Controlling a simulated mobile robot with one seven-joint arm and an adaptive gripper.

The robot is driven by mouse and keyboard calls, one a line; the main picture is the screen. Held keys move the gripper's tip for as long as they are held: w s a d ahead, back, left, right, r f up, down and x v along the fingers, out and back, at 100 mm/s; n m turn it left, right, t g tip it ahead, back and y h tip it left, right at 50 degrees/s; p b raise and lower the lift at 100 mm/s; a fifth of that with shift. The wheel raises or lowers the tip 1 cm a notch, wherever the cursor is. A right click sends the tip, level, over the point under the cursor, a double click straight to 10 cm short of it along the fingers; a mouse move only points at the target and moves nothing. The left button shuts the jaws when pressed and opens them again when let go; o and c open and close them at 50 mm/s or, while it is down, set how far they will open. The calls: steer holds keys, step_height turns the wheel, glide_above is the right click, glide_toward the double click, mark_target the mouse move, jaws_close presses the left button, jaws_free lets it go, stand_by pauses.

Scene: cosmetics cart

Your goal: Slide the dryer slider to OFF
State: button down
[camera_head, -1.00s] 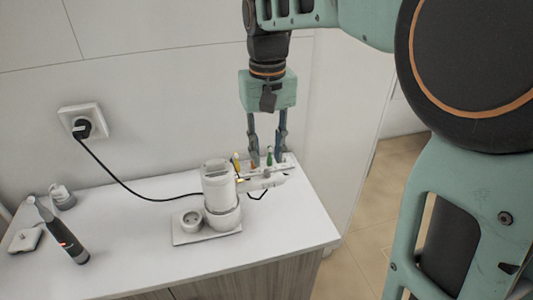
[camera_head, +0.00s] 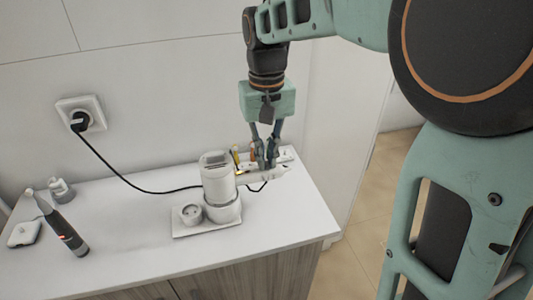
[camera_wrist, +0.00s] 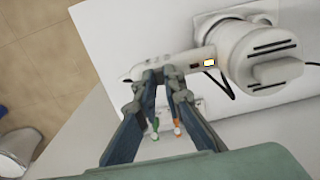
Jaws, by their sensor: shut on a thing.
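The white hair dryer (camera_head: 215,177) rests in its stand, with its handle (camera_head: 255,174) pointing right. In the wrist view, the dryer head (camera_wrist: 262,55) is at upper right and the handle (camera_wrist: 190,63) runs left from it. A small lit orange-and-white patch (camera_wrist: 209,63) shows on the handle. My gripper (camera_head: 265,164) is down at the handle from above. In the wrist view, its fingertips (camera_wrist: 161,73) are close together, shut on a small part of the handle, apparently the slider, which the fingertips hide.
A small tray (camera_head: 287,155) with several coloured sticks stands behind the handle. A white base (camera_head: 205,232) carries the stand. A black cord (camera_head: 120,180) runs to a wall socket (camera_head: 82,114).

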steer(key=shift+w+d+p, duration=0.3)
steer(key=shift+d+p, duration=0.05)
steer(key=shift+d, duration=0.5)
steer(key=c, duration=2)
jaws_free()
step_height(320, 180, up, 12)
steer(key=shift+r, duration=0.1)
